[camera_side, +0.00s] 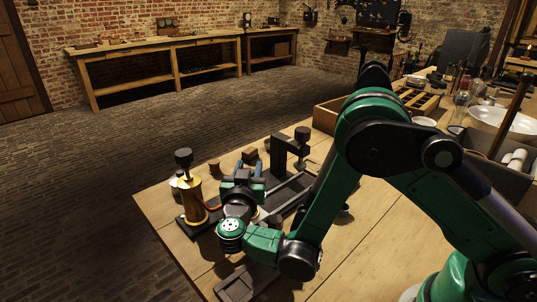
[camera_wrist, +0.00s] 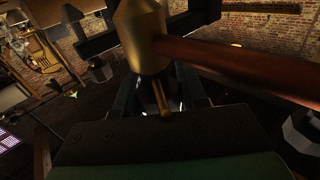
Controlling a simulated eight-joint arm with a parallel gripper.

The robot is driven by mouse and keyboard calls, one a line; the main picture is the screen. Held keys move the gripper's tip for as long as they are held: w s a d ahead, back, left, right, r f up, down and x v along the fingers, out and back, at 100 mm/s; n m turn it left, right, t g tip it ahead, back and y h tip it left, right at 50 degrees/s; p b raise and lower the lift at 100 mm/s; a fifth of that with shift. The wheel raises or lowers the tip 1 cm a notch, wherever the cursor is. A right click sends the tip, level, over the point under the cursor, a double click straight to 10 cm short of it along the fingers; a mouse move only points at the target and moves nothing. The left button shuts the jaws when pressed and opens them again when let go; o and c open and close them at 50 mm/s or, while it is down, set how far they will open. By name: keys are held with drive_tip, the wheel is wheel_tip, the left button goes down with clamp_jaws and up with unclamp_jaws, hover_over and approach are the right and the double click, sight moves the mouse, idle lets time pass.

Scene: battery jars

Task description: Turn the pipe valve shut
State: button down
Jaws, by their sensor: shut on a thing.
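A brass valve body (camera_wrist: 140,35) fills the top middle of the wrist view, with a red-brown pipe (camera_wrist: 235,68) running from it to the right. A short brass lever (camera_wrist: 160,96) reaches down from the body between the dark fingers of my gripper (camera_wrist: 162,88). My gripper is shut on this lever. In the side view, my gripper (camera_side: 243,178) is low over the bench, just right of an upright brass cylinder (camera_side: 194,198) with a black knob on top. There my wrist hides the lever and most of the valve.
A dark clamp-like stand (camera_side: 281,158) rises from the wooden bench (camera_side: 335,250) behind my gripper. Small brown blocks stand near it. A wooden tray (camera_side: 328,113) and a dark box (camera_side: 490,170) lie farther right. The bench's left edge is close to the brass cylinder.

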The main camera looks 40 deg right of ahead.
drive_tip(key=shift+c, duration=2.4)
unclamp_jaws()
drive_tip(key=shift+v, duration=2.8)
